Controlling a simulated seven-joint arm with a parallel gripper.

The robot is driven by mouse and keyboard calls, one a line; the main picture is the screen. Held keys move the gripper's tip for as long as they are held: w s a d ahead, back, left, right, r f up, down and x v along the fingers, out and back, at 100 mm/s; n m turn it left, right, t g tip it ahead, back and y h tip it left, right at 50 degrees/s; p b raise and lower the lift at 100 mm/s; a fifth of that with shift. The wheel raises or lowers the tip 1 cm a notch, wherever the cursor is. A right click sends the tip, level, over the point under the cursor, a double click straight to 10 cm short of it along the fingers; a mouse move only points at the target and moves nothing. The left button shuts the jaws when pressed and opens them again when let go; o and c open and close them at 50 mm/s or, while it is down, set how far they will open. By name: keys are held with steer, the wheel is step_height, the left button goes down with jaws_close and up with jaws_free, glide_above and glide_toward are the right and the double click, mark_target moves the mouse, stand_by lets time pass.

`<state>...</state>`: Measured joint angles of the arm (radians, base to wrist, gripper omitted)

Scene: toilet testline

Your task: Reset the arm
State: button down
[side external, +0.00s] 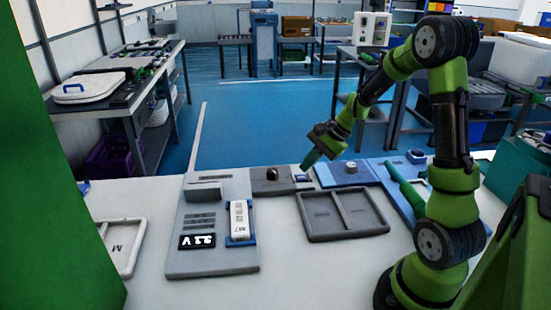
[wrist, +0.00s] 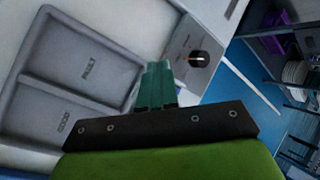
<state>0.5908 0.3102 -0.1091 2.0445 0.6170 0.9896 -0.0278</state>
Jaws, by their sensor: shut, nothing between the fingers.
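My gripper (side external: 311,160) is at the end of my green arm, above the back of the white table. In the wrist view its teal fingers (wrist: 155,85) are shut together with nothing between them. They point toward the grey box with a black knob (wrist: 199,59), which in the side view (side external: 271,180) stands just left of the fingertips. The gripper appears to be above the panels; whether it touches anything I cannot tell.
A grey two-compartment tray (side external: 309,224), marked FAULT and GOOD in the wrist view (wrist: 48,90), lies in front. A grey test panel (side external: 209,262) with a display and a white device (side external: 239,219) is left. A blue board (side external: 402,199) is right. A tray marked M (side external: 122,268) lies far left.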

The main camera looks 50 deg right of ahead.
steer(key=s+a+r+n+h, duration=0.1)
steer(key=s+a+r+n, duration=0.5)
steer(key=a, duration=0.3)
steer(key=s+a+r+n+t+h, duration=0.1)
steer(key=s+a+r+n, duration=0.6)
steer(key=a, duration=0.3)
steer(key=shift+s+a+r+n+t, duration=0.2)
steer(key=shift+s+r+n+t, duration=0.1)
steer(key=shift+n, duration=0.1)
